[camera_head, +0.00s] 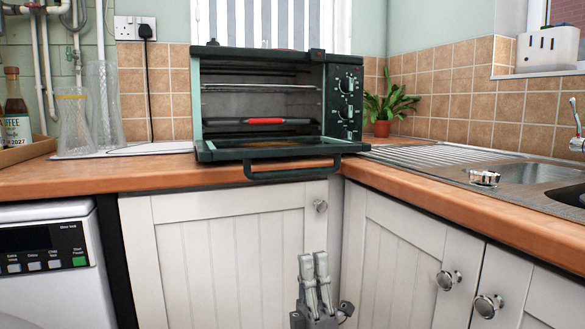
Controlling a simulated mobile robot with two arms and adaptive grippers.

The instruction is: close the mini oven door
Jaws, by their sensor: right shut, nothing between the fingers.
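The mini oven (208,95) stands on the wooden counter in the corner, with its front towards me. Its door (280,149) is open and folded down flat, with the dark handle (292,170) sticking out over the counter's front edge. Racks and a red-gripped bar (265,121) show inside the cavity. My right gripper (313,256) is below the counter edge, in front of the white cupboards, with its fingers pointing up. Its two fingers are together and empty. It is below the door handle and apart from it. My left gripper is not in view.
The wooden counter (450,204) runs along the front and right. A sink (528,170) and a potted plant (383,128) are to the right. Glasses (75,122) and a bottle (16,110) stand at left. A washing machine (48,270) is below left.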

